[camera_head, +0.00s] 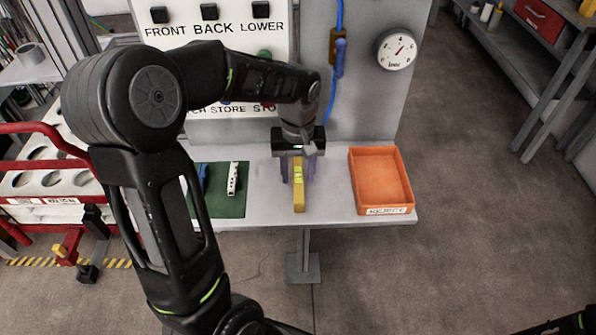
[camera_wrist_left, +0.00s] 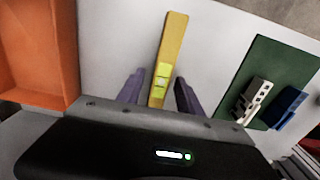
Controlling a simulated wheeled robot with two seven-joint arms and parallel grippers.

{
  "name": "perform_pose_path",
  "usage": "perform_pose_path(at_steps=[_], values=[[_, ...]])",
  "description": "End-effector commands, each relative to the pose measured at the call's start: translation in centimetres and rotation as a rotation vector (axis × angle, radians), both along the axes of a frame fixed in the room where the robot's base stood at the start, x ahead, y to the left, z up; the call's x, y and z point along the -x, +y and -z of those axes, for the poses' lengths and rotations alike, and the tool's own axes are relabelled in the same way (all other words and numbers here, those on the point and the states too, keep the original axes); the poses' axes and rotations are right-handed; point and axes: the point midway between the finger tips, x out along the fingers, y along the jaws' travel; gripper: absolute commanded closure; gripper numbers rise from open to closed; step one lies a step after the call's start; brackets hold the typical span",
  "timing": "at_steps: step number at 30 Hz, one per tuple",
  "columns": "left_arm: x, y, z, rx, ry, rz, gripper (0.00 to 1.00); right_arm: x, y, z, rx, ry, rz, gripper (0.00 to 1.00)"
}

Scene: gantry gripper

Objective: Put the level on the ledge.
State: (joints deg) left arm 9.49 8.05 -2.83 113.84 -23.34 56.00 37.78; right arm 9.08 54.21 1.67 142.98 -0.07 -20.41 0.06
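The yellow level (camera_head: 299,197) with a bright green vial lies on the light grey work surface, its length pointing toward me. It also shows in the left wrist view (camera_wrist_left: 170,48). My left gripper (camera_head: 298,172) is over its far part, with one purple finger on each side. In the left wrist view the fingers of the left gripper (camera_wrist_left: 159,92) are apart, with gaps to the level. I cannot tell for certain which surface is the ledge.
An orange tray (camera_head: 352,190) stands right of the level. A green mat (camera_head: 232,208) with a white item (camera_head: 233,178) and a blue item (camera_head: 203,175) lies left. Behind rises a grey panel with a gauge (camera_head: 397,49) and a labelled board (camera_head: 220,45). Bare surface lies beside the level.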

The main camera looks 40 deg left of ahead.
Motion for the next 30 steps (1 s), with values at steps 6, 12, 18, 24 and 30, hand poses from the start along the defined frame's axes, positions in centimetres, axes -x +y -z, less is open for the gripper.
perform_pose_path(at_steps=[6,12,18,24,30], values=[[0.0,0.0,0.0,0.0,0.0,0.0,0.57,0.0,0.0,0.0,0.0,0.0,0.0,0.64],[-0.1,0.0,-1.0,-0.001,-0.002,0.0,0.57,0.0,0.0,-0.2,0.0,0.0,0.0,0.64],[-0.1,0.0,-4.3,0.0,-0.005,0.001,0.57,0.0,0.0,-0.2,0.0,0.0,0.0,0.64],[-0.1,0.0,-8.6,-0.001,-0.005,0.0,0.57,0.0,0.0,-0.2,0.0,0.0,0.0,0.64],[-0.1,0.0,-11.6,0.0,-0.003,0.0,0.57,0.0,0.0,-0.3,0.0,0.0,0.0,0.64]])
